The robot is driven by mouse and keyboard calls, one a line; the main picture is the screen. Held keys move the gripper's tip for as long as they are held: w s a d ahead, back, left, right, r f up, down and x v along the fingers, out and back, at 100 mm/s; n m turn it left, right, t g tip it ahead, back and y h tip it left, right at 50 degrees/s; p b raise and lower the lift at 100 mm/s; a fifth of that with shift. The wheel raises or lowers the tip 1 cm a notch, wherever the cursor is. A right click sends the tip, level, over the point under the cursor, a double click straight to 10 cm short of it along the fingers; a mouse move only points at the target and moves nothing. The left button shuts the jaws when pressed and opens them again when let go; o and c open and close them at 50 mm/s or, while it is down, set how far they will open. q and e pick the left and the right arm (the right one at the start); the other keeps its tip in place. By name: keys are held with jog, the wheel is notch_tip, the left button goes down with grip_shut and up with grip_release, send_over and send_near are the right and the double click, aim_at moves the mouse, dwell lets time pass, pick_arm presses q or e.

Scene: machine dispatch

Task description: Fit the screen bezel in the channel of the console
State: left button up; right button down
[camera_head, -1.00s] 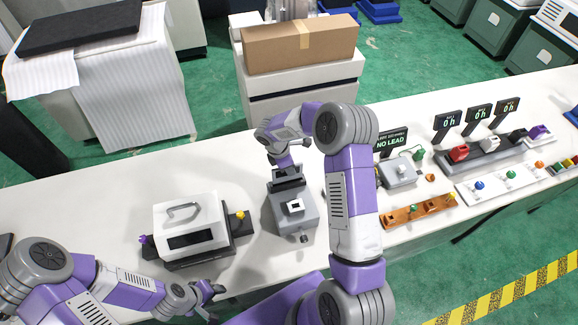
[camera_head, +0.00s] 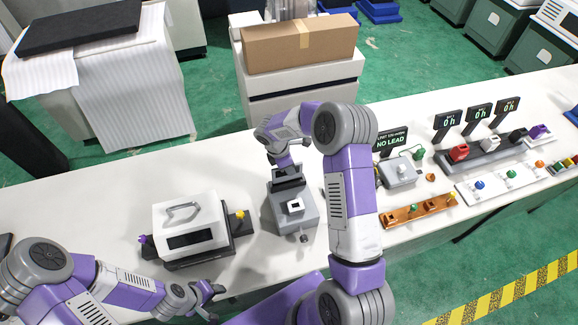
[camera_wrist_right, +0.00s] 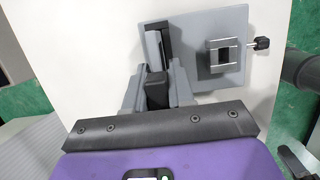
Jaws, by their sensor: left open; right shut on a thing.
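The console (camera_head: 306,222) is a grey box on the white bench, with a small raised block (camera_head: 293,207) on top and a knob at its front. The console also shows in the right wrist view (camera_wrist_right: 205,78). My right gripper (camera_head: 285,165) is shut on the dark screen bezel (camera_head: 288,173) at the console's back end. In the right wrist view, the bezel (camera_wrist_right: 157,50) is seen nearly edge-on just beyond my right fingertips (camera_wrist_right: 155,88). The channel is mostly hidden by bezel and fingers; I cannot tell how deep the bezel sits. My left gripper (camera_head: 212,291) is open and empty at the bench's front edge.
A white machine with a handle (camera_head: 190,225) stands left of the console. Right of my right arm are a NO LEAD sign (camera_head: 391,142), a grey box (camera_head: 398,174) and an orange rack (camera_head: 420,211).

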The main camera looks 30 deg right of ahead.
aim_at(292, 178)
jog(key=shift+f+b, duration=1.75)
jog(key=shift+f, duration=0.35)
dwell(0.3)
jog(key=c, duration=0.9)
grip_release()
jog(key=shift+r, duration=0.15)
jog(key=v, duration=0.7)
jog(key=shift+r, duration=0.2)
jog(key=shift+s, duration=0.15)
